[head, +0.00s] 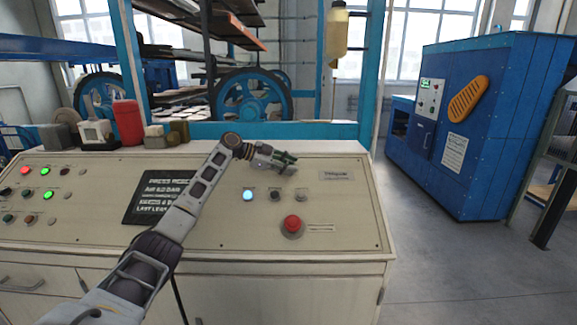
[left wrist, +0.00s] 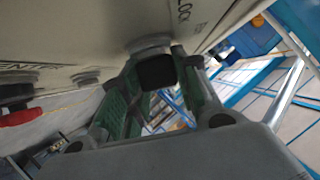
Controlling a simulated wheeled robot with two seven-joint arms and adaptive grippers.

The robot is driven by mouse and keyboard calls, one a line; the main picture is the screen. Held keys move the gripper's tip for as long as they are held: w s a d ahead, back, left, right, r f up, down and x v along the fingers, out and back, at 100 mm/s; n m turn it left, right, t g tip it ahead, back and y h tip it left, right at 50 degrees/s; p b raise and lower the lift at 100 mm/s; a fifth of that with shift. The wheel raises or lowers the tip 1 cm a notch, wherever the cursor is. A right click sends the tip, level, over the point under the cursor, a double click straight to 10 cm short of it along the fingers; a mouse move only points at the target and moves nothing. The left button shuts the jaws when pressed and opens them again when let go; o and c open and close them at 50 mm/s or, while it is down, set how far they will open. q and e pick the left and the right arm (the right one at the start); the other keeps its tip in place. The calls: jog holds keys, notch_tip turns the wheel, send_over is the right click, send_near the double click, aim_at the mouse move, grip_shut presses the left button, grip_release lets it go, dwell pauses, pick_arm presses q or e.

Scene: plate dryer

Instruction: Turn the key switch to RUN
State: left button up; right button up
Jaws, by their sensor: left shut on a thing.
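The key switch, a dark knob (left wrist: 157,71) on a round grey collar, sits between the green-padded fingers of my left gripper (left wrist: 155,85) in the left wrist view. Part of the word "LOCK" shows on the panel beside it. The left gripper (head: 288,163) also shows in the head view, low over the upper right part of the control panel (head: 345,225), where it hides the key switch. Its fingers are shut on the knob. The switch's exact pointing direction cannot be told. My right gripper is not in view.
Below my left gripper are a lit white-blue lamp (head: 248,195), a dark knob (head: 275,195) and a red stop button (head: 291,225). A black notice plate (head: 158,197) lies left. A red canister (head: 127,122) stands on the panel's back edge. A blue cabinet (head: 490,125) stands right.

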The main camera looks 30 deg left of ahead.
pick_arm(q)
jog(key=o, duration=1)
jog(key=shift+o, duration=0.2)
jog(key=v, duration=1.2)
notch_tip(320, 180, up, 21)
jog(key=p, duration=2.1)
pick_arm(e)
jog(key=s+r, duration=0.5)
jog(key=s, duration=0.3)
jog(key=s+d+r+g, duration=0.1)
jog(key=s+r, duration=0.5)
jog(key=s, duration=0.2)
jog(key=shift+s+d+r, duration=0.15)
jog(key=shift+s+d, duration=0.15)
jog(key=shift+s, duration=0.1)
